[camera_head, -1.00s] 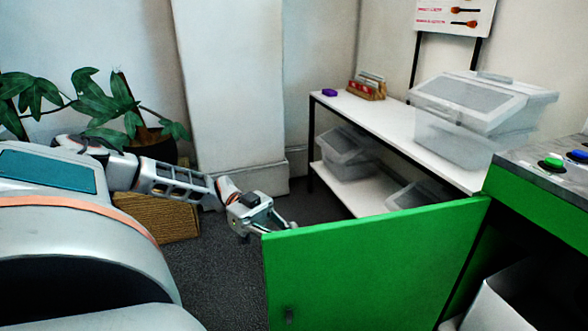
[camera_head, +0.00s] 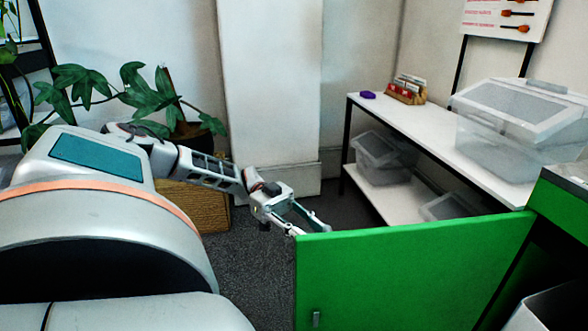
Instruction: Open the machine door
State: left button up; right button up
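The green machine door (camera_head: 410,275) stands swung out from the green machine (camera_head: 562,205) at the right. Nothing is seen between the fingers. My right gripper is not in view.
A white shelf table (camera_head: 425,125) behind the door holds a clear lidded bin (camera_head: 515,130), a card holder (camera_head: 407,90) and a purple item (camera_head: 368,94). A plant (camera_head: 135,95) stands at the back left. Dark floor (camera_head: 255,270) is clear left of the door.

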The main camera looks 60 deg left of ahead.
pick_arm(q)
jog(key=s+a, duration=0.1)
jog(key=a, duration=0.6)
jog(key=shift+s, duration=0.2)
jog(key=shift+a, duration=0.1)
